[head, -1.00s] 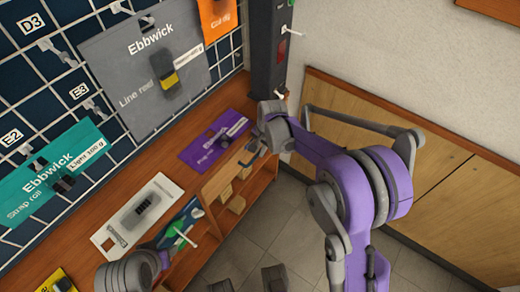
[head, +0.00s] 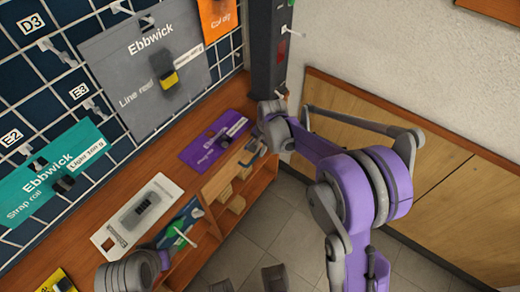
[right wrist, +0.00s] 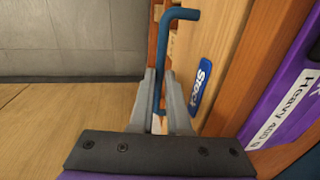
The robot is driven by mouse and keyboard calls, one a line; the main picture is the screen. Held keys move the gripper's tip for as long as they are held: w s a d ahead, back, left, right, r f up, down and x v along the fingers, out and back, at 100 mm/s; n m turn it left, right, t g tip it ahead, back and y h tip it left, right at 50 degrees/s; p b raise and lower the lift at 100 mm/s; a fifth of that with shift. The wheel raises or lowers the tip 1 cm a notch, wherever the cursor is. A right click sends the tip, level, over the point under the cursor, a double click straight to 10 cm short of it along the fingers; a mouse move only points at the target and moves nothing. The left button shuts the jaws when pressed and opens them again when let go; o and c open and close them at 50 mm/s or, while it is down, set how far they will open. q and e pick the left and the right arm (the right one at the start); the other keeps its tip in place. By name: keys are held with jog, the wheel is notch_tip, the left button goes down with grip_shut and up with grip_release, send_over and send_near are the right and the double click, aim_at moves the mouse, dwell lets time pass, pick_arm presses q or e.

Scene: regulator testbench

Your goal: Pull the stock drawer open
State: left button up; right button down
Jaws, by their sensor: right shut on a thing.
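The stock drawer shows in the right wrist view as a pale wooden front (right wrist: 204,45) with a blue "Stock" label (right wrist: 201,86). Its blue bar handle (right wrist: 164,55) runs between my right gripper's fingers (right wrist: 164,100), which are shut on it. In the head view my right gripper (head: 258,143) is at the far right end of the wooden bench, mostly hidden behind its own wrist. Pale wood of the drawer (head: 250,152) shows beside it; how far the drawer stands out is hard to tell. My left arm enters at the bottom left; its fingers are not visible.
A purple pack (head: 213,140) and a white pack (head: 137,213) lie on the bench top (head: 160,160). Open shelves (head: 215,190) with small boxes are below. A dark post (head: 268,50) stands behind.

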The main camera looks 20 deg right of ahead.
dwell(0.4)
jog(key=s+d, duration=1.1)
jog(key=s, duration=0.4)
jog(key=shift+d, duration=0.4)
jog(key=c, duration=0.9)
grip_release()
jog(key=r+p, duration=0.1)
jog(key=r, duration=0.2)
jog(key=s+d+r, duration=0.1)
jog(key=r, duration=0.3)
jog(key=r+p, duration=0.1)
jog(key=r, duration=0.2)
jog(key=shift+s+d+r+p, duration=0.15)
jog(key=shift+s+r+p, duration=0.15)
jog(key=shift+s+r, duration=0.05)
